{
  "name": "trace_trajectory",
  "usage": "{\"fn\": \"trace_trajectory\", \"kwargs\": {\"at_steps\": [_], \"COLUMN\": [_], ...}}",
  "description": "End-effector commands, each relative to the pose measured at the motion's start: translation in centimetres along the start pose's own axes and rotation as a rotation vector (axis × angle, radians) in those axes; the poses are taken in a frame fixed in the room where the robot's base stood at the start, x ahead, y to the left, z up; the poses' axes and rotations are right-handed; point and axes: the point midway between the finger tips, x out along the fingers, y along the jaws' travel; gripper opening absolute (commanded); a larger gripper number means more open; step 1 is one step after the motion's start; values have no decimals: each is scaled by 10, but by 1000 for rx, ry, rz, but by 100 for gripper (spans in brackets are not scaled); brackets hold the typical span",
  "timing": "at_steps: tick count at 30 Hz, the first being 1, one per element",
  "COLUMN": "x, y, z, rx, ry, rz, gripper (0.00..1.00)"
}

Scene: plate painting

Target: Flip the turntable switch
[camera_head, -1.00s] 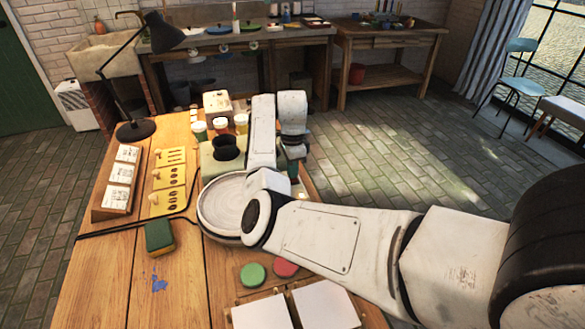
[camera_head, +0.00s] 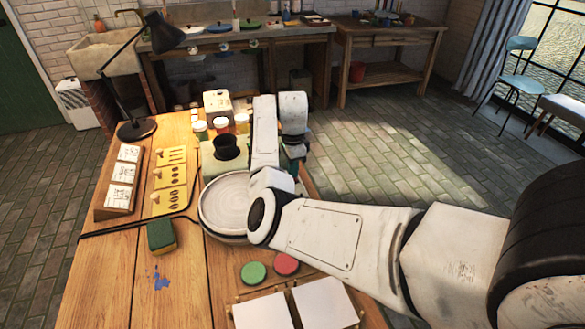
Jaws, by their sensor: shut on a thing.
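The turntable (camera_head: 209,218), a pale grey round disc, sits near the middle of the wooden table, its right side partly covered by my arm. A dark cord (camera_head: 135,226) runs across the table by its left side. I cannot make out the switch; it may be hidden behind my arm. My gripper (camera_head: 296,152) points down beyond and right of the turntable, at the table's right side. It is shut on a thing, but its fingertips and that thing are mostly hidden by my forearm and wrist.
Yellow plates with cut-outs (camera_head: 173,175) and a rack of white cards (camera_head: 121,180) are at left. A green-and-yellow sponge (camera_head: 161,236) lies nearer. Green (camera_head: 254,273) and red (camera_head: 286,264) discs and white tiles (camera_head: 325,302) are in front. A black lamp (camera_head: 137,128) stands behind.

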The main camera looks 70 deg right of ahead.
Motion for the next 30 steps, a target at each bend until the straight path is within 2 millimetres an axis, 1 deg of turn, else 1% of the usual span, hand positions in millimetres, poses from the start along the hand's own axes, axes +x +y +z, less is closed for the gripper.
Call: {"fn": "trace_trajectory", "kwargs": {"at_steps": [1, 7, 18, 26, 30], "x": [16, 14, 12, 11, 2], "y": [7, 7, 8, 8, 8], "z": [-8, -5, 11, 13, 12], "rx": [10, 9, 6, 1, 1], "ry": [5, 6, 0, -1, 0], "rz": [20, 20, 21, 23, 22], "gripper": [0, 0, 0, 0, 0]}}
